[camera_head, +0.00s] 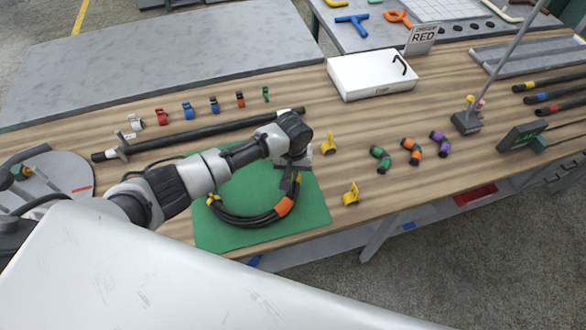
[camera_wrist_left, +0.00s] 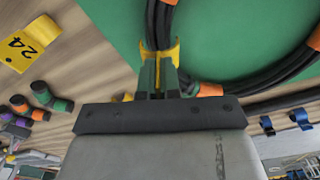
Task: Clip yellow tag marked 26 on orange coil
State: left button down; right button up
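A black hose coil (camera_head: 240,219) with orange bands lies on the green mat (camera_head: 215,238). Its hoses also show in the left wrist view (camera_wrist_left: 255,82). My left gripper (camera_head: 291,188) is over the coil's right side. In the left wrist view its fingertips (camera_wrist_left: 160,75) are shut on a yellow tag (camera_wrist_left: 160,52), which sits against the black hose and appears to straddle it. The tag's number is hidden. A loose yellow tag marked 24 (camera_wrist_left: 24,44) lies on the wood. Two loose yellow tags, (camera_head: 328,143) and (camera_head: 350,193), lie right of the mat. My right gripper is not in view.
Several coloured clips (camera_head: 188,110) stand in a row behind a long black bar (camera_head: 190,134). A white box (camera_head: 370,75) is at the back. Orange, green and purple-banded pieces (camera_head: 411,151) lie to the right. A RED sign (camera_head: 421,39) stands behind.

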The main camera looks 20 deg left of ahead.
pick_arm(q)
jog(key=shift+f+b, duration=0.45)
jog(key=shift+f, duration=0.55)
jog(key=shift+f+b, duration=0.35)
jog(key=shift+f, duration=0.3)
dwell(0.4)
jog(key=c, duration=1.3)
grip_release()
jog(key=shift+o, duration=0.2)
